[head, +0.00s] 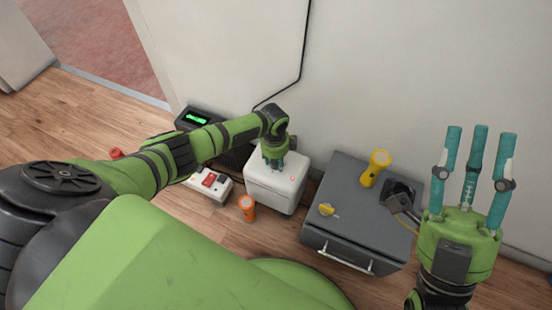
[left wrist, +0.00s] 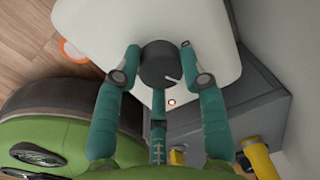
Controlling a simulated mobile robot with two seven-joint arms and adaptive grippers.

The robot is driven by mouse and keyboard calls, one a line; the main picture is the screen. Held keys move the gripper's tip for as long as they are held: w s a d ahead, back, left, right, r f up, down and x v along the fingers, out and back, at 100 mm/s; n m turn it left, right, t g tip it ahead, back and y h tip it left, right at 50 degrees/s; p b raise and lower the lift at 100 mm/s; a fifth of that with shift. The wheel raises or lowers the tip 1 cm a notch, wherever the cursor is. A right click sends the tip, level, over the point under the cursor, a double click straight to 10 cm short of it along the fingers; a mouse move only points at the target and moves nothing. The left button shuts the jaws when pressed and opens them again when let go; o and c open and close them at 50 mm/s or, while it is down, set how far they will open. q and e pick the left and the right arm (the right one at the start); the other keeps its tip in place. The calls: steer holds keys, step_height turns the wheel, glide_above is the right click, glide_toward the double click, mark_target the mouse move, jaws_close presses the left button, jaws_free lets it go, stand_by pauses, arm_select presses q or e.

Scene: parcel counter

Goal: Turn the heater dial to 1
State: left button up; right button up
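The heater (head: 272,195) is a white box on the floor by the wall; its top also fills the upper middle of the left wrist view (left wrist: 215,35). A dark round dial (left wrist: 160,62) sits on its top, with a white pointer mark towards the lower right of the picture. I cannot read any numbers. A small orange-red light (left wrist: 171,101) shows beside the dial. My left gripper (head: 272,165) is over the heater top, its three fingertips (left wrist: 160,60) closed in around the dial and apparently touching it. My right gripper (head: 480,130) is open and empty, fingers up, at the right.
A grey cabinet (head: 345,225) stands right of the heater, carrying a yellow flashlight (head: 376,168) and a small yellow item (head: 327,209). An orange flashlight (head: 247,206) and a white box with a red switch (head: 209,181) are left of the heater. A green display unit (head: 197,118) is behind.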

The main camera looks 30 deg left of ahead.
mark_target(275, 163)
arm_select(q)
steer(key=o, duration=0.4)
steer(key=shift+f, duration=0.1)
step_height(275, 163, up, 12)
steer(key=shift+s, duration=0.4)
stand_by(0.4)
